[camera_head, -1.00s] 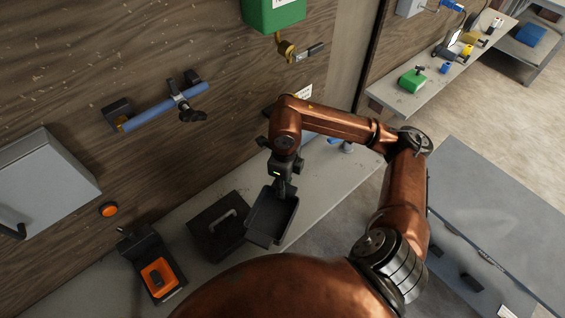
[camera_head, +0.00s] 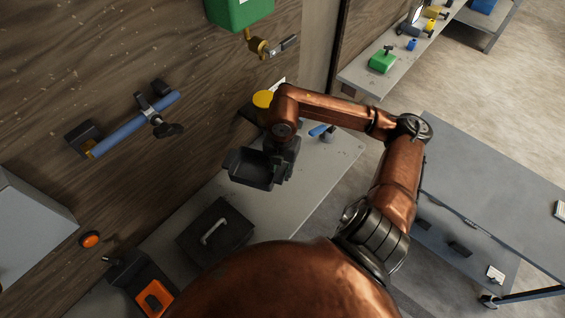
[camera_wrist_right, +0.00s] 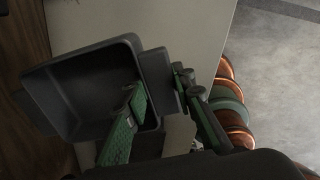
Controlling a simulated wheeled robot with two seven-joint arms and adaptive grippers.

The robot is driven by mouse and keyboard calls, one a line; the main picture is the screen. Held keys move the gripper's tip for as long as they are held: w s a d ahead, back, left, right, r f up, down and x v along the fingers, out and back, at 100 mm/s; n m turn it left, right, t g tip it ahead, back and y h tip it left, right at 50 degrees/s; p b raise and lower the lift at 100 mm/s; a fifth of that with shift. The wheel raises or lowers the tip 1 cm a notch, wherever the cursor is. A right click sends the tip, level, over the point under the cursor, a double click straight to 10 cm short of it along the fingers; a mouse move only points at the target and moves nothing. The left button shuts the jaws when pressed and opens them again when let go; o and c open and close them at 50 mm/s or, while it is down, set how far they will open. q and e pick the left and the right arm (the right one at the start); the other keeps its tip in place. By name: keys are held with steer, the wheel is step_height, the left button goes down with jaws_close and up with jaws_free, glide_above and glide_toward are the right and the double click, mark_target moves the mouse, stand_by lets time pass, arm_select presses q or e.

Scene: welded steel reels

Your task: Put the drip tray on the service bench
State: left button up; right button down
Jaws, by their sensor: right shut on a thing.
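The drip tray (camera_head: 250,172) is a dark grey, open rectangular tray. My right gripper (camera_head: 280,150) is shut on its right-hand wall and holds it over the wall-side bench. In the right wrist view, the tray (camera_wrist_right: 65,88) is tilted and looks empty. One green-padded finger of the gripper (camera_wrist_right: 160,92) is inside the tray and the other is outside its wall. A long grey bench (camera_head: 290,205) runs along the wooden wall. A grey wheeled table (camera_head: 490,185) stands at the right. I cannot tell which is the service bench. My left gripper is out of view.
A black box with a handle (camera_head: 214,236) and an orange-and-black device (camera_head: 150,292) stand on the near bench. A yellow disc (camera_head: 263,99) and a blue-handled item (camera_head: 320,130) are near my right wrist. The wheeled table's top is mostly bare.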

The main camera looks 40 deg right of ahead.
steer(key=w+d+f, duration=0.1)
steer(key=d+f, duration=0.1)
steer(key=d, duration=0.1)
steer(key=w+d+f, duration=0.2)
steer(key=d+f, duration=0.1)
steer(key=w+d+f, duration=0.1)
steer(key=d+f, duration=0.1)
steer(key=d, duration=0.1)
steer(key=shift+w+d+f, duration=0.1)
steer(key=shift+w+f, duration=0.05)
steer(key=shift+w, duration=0.05)
steer(key=shift+w+d+f, duration=0.25)
steer(key=shift+d+f, duration=0.25)
steer(key=shift+f, duration=0.2)
steer(key=shift+f+p, duration=0.4)
steer(key=shift+f, duration=1.1)
steer(key=c, duration=2.1)
jaws_free()
steer(key=shift+f, duration=0.15)
steer(key=o, duration=0.5)
